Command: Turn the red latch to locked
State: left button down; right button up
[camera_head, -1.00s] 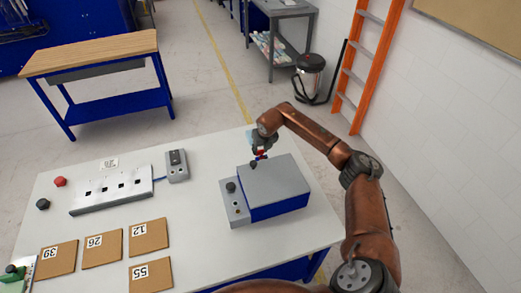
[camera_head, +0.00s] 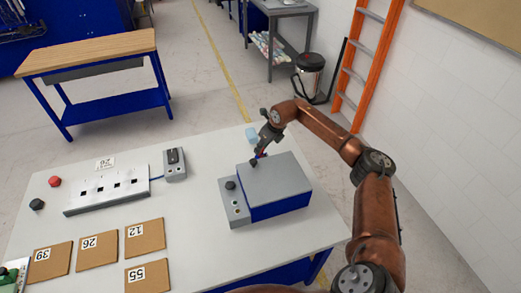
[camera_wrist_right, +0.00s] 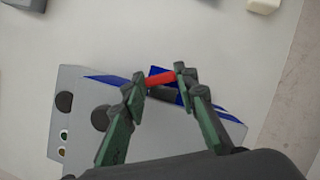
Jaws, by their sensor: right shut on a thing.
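The red latch (camera_wrist_right: 160,77) shows in the right wrist view as a short red bar on the far side of a grey-topped box with blue sides (camera_head: 275,182). My right gripper (camera_wrist_right: 158,83) has its dark green fingers on either side of the bar, shut on it. In the head view my right gripper (camera_head: 257,159) is at the box's back edge and hides most of the latch. My left gripper is not in view.
A grey panel with a black knob (camera_head: 231,185) adjoins the box's left side. A socket strip (camera_head: 107,190), a small grey switch box (camera_head: 174,163) and several numbered brown cards (camera_head: 99,250) lie to the left. A light blue block (camera_head: 251,134) lies behind the gripper.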

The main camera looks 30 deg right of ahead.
jog(key=n+b, duration=0.1)
jog(key=n, duration=0.1)
jog(key=n+y+b, duration=0.1)
jog(key=n+b, duration=0.1)
jog(key=shift+d+f+n+g+y, duration=0.15)
jog(key=shift+d+n+g+y, duration=0.05)
jog(key=shift+n+g+y, duration=0.1)
jog(key=n+g+y+b, duration=0.1)
jog(key=n+b, duration=0.3)
jog(key=shift+d, duration=0.2)
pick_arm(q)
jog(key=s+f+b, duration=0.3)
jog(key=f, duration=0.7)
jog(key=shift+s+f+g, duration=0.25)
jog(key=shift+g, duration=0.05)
pick_arm(e)
jog(key=shift+d+n+g, duration=0.1)
jog(key=shift+n+g, duration=0.7)
jog(key=shift+n, duration=1)
jog(key=shift+r, duration=0.2)
jog(key=o, duration=1.2)
jog(key=shift+c, duration=0.2)
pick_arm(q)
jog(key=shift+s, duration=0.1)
pick_arm(e)
jog(key=v, duration=1.2)
jog(key=shift+d+f, duration=0.15)
jog(key=shift+d, duration=0.15)
